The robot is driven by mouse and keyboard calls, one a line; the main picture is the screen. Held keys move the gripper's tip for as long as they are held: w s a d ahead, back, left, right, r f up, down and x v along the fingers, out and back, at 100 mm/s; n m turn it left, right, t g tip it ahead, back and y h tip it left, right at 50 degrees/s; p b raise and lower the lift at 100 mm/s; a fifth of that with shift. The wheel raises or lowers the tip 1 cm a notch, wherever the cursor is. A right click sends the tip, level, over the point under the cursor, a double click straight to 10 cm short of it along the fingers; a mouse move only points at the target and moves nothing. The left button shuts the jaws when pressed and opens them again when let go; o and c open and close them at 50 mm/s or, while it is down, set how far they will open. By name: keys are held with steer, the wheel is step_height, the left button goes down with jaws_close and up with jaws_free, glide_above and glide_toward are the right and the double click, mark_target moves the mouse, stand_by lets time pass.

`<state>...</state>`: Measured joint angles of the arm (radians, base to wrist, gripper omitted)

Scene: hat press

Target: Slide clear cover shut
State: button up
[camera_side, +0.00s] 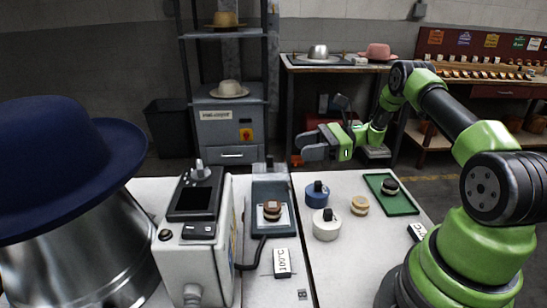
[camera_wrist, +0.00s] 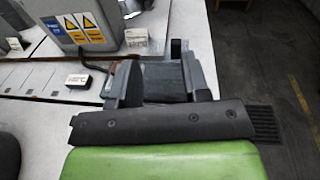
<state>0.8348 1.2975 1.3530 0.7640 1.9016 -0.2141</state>
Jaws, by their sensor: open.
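A grey slab-like fixture (camera_side: 270,190) lies on the white table, with a stack of brown discs (camera_side: 271,210) on a paler plate near its front. I cannot clearly make out the clear cover; its outline and position are not distinct. My gripper (camera_side: 306,147) is above the table's back edge, right of and above the fixture, apart from it and holding nothing visible. In the wrist view my gripper (camera_wrist: 160,65) shows two dark fingers spread apart. A dark grey surface (camera_wrist: 165,82), probably the fixture, shows between them and hides most of what lies beyond.
A white control box (camera_side: 190,235) stands left of the fixture, beside a blue hat (camera_side: 60,150) on a metal form. To the right are a blue knobbed weight (camera_side: 316,194), a white one (camera_side: 326,225), a tan disc (camera_side: 360,205) and a green mat (camera_side: 402,205). A small labelled block (camera_side: 282,263) lies in front.

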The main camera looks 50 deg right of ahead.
mark_target(273, 166)
steer(key=w+a+f, duration=0.1)
steer(key=w, duration=0.1)
steer(key=w+a+f+m+t, duration=0.1)
steer(key=w+a, duration=0.1)
steer(key=w+a+f+m+t, duration=0.1)
steer(key=w+a, duration=0.1)
steer(key=shift+w+f, duration=0.1)
steer(key=shift+w, duration=0.1)
stand_by(0.4)
steer(key=shift+c, duration=0.4)
jaws_close()
